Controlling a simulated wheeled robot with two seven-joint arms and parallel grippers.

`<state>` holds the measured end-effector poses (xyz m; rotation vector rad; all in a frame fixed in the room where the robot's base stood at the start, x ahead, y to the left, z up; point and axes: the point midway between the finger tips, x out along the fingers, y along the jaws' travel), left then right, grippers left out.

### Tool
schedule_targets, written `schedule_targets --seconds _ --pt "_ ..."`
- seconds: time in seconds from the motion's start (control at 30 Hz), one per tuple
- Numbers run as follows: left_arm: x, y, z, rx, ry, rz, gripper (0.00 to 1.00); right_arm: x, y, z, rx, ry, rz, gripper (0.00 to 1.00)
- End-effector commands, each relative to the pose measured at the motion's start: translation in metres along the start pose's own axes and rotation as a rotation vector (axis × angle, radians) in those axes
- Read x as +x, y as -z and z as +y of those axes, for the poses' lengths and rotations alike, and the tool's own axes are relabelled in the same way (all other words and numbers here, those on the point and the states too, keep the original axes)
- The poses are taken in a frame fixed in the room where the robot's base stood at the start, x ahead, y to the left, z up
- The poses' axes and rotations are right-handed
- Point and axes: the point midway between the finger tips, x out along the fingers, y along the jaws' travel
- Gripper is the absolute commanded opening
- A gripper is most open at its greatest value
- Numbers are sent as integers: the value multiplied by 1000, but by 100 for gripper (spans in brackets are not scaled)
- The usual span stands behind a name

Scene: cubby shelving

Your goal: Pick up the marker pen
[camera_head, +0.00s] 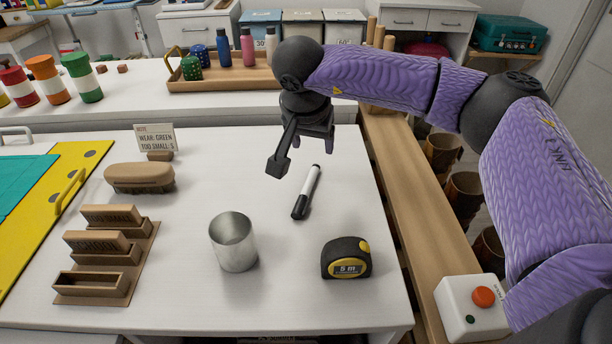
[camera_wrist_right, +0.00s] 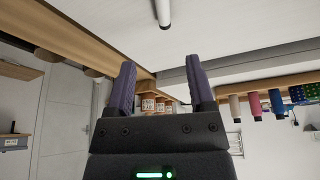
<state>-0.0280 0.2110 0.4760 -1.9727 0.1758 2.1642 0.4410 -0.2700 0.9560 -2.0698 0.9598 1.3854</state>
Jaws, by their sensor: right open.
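The marker pen (camera_head: 308,190), white with a black cap end, lies on the white table in the head view. It runs slantwise, with its black end toward me. My right gripper (camera_head: 312,148) is above the table, just beyond the pen's far end. In the right wrist view its two purple fingers (camera_wrist_right: 160,85) are spread apart with nothing between them. My left gripper is not in the head view.
A metal cup (camera_head: 233,242) and a black and yellow tape measure (camera_head: 346,258) stand nearer on the table. A wooden brush (camera_head: 140,177) and a stamp rack (camera_head: 138,272) are at left. A wooden tray (camera_head: 262,78) with bottles lies behind. A red button box (camera_head: 470,308) is at right.

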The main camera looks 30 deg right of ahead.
Motion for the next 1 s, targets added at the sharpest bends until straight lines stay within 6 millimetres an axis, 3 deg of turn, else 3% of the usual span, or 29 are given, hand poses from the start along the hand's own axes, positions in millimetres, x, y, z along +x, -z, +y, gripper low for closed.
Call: schedule_targets --seconds 0.13,0.5,1.0 --pt "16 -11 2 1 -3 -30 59 34 -3 0 1 -5 -3 69" --pt "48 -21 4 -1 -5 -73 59 96 -12 -7 0 -4 -2 69" --pt "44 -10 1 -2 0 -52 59 95 -11 -7 0 -2 -1 69"
